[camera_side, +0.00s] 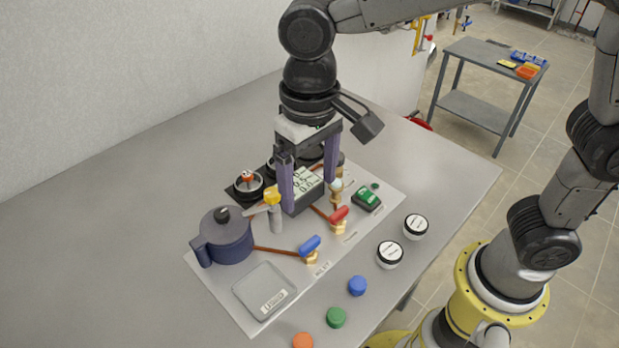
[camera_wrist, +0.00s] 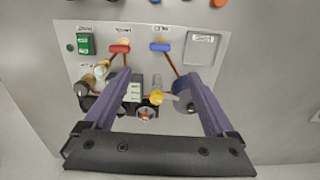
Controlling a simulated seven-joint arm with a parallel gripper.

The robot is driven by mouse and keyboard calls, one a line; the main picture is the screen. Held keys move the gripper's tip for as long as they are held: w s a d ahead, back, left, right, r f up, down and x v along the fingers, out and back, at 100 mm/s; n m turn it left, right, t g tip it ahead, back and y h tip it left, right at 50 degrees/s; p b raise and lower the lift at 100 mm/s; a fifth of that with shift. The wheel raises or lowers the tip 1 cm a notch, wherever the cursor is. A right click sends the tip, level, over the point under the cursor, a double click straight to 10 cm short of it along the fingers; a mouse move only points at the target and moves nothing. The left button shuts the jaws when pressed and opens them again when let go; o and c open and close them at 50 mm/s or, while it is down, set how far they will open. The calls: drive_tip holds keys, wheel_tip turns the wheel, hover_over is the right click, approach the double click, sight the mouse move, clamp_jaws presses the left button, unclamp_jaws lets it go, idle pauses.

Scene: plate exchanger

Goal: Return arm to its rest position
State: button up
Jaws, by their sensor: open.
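My gripper (camera_side: 309,188) hangs over the exchanger board with its two purple fingers pointing down and spread apart. In the wrist view my gripper (camera_wrist: 152,88) is open, and the board lies beyond the fingers with nothing held between them. My wrist is above the board, and the arm reaches in from the upper right.
The board (camera_side: 215,285) bears a dark blue pot (camera_side: 228,240), a yellow-handled valve (camera_side: 272,196), a red valve handle (camera_side: 339,214), a blue valve handle (camera_side: 310,244) and a green switch box (camera_side: 367,199). White-lidded jars (camera_side: 415,226) and coloured caps (camera_side: 336,317) stand in front. The table's left side is clear.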

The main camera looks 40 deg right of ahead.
drive_tip(key=shift+d, duration=0.1)
drive_tip(key=s+d+r+m+t, duration=0.2)
drive_tip(key=d+r, duration=0.2)
drive_tip(key=d, duration=0.3)
drive_tip(key=s+d+r+m+t, duration=0.1)
drive_tip(key=d+r, duration=0.2)
drive_tip(key=d, duration=0.4)
drive_tip(key=s+d+f+n+t, duration=0.2)
drive_tip(key=s+d+f, duration=0.3)
drive_tip(key=s, duration=0.4)
drive_tip(key=shift+s+d+n+t, duration=0.35)
drive_tip(key=shift+d+n, duration=0.25)
drive_tip(key=shift+d, duration=0.3)
